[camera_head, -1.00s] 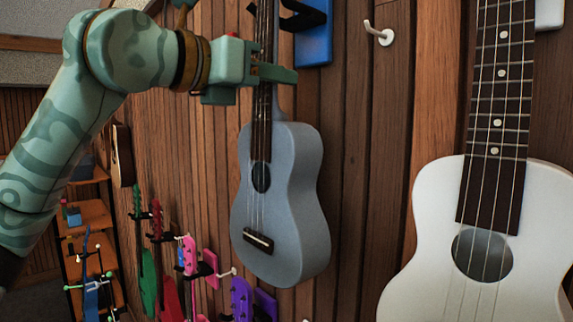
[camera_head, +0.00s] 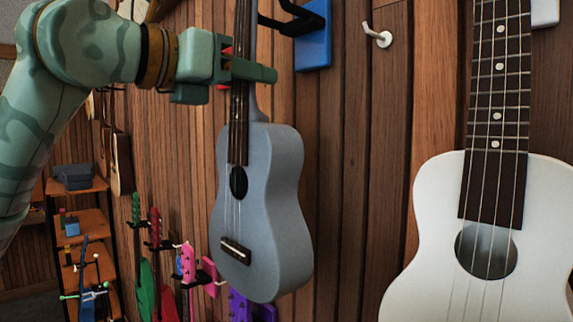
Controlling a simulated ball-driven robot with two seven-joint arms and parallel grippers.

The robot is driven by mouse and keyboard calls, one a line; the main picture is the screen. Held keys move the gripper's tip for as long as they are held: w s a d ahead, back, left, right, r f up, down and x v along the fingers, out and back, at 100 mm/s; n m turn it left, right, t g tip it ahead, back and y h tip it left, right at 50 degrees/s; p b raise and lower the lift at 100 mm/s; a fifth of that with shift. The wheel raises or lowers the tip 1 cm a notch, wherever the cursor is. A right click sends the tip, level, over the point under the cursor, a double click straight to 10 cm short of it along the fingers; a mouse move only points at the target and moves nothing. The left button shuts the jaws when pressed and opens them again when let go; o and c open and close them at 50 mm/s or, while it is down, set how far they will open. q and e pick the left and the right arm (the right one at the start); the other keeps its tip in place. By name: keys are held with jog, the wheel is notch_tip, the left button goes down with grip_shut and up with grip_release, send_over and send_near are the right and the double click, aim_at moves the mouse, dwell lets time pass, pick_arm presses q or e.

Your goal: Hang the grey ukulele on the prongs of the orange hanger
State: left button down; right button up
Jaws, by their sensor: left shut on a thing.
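The grey ukulele (camera_head: 268,210) hangs upright in front of the wooden wall, body down, its head above the top edge of the camera_head view. My left gripper (camera_head: 243,74) is shut on its neck, just above the body. A blue hanger (camera_head: 313,40) with black prongs is on the wall just right of the neck; the prongs are apart from my gripper. I see no orange hanger in this view. My right gripper is not in view.
A white ukulele (camera_head: 483,240) stands close on the right. A white hook (camera_head: 378,36) sticks out of the wall. Several small colored ukuleles, among them a purple one (camera_head: 240,305), hang at lower left. A shelf (camera_head: 85,222) stands at far left.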

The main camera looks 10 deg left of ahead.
pick_arm(q)
jog(key=shift+b+v, duration=0.85)
jog(key=shift+v, duration=1.85)
